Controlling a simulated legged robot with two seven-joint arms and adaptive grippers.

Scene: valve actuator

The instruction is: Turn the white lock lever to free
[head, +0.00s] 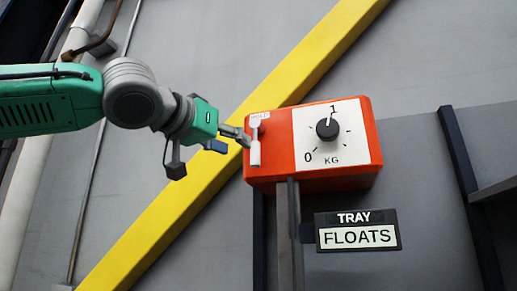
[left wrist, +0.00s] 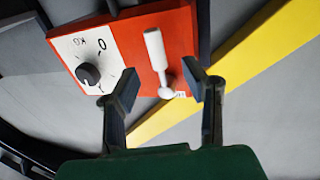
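The white lock lever (head: 255,148) is on the left part of the orange box's front. In the head view its handle hangs straight down from a pivot just under a small label that appears to read HOLD (head: 260,116). My left gripper (head: 240,138) is at the lever's left side, close to it. In the left wrist view the lever (left wrist: 155,55) shows between and beyond the two spread fingers of my left gripper (left wrist: 163,78), which hold nothing. I cannot tell whether a finger touches the lever. My right gripper is not in view.
The orange box (head: 285,183) also bears a white dial plate (head: 360,150) with a black knob (head: 327,129) pointing to 1. Below it a sign (head: 358,231) reads TRAY FLOATS. A grey post (head: 289,235) stands under the box. A yellow diagonal beam (head: 180,215) runs behind my left arm.

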